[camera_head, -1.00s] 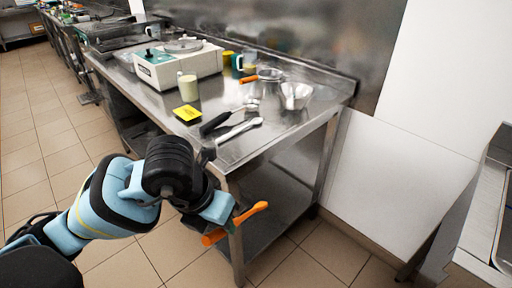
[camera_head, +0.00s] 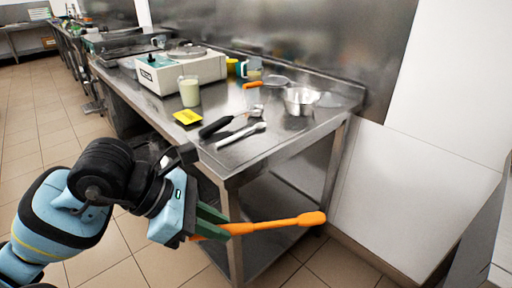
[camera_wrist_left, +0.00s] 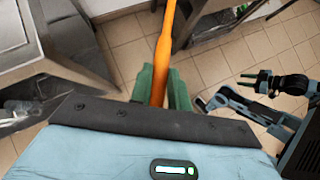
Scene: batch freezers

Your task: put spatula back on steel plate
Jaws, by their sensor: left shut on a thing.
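My left gripper (camera_head: 212,223) is shut on an orange spatula (camera_head: 283,222). It holds the spatula roughly level in front of the steel table (camera_head: 232,178), below the height of its top. The spatula's orange shaft (camera_wrist_left: 164,55) runs up between the green fingers in the left wrist view. The spatula's other end is hidden or out of view. I cannot pick out a separate steel plate; the steel tabletop carries the utensils. My right gripper (camera_wrist_left: 268,80) appears at the right of the left wrist view, with its fingers apart and nothing between them.
On the tabletop are a black-handled utensil (camera_head: 216,126), a light-handled utensil (camera_head: 240,135), a yellow pad (camera_head: 187,117), a cup (camera_head: 189,92), a metal bowl (camera_head: 299,101), an orange-handled strainer (camera_head: 272,81) and a white machine (camera_head: 180,69). The front right corner of the top is bare.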

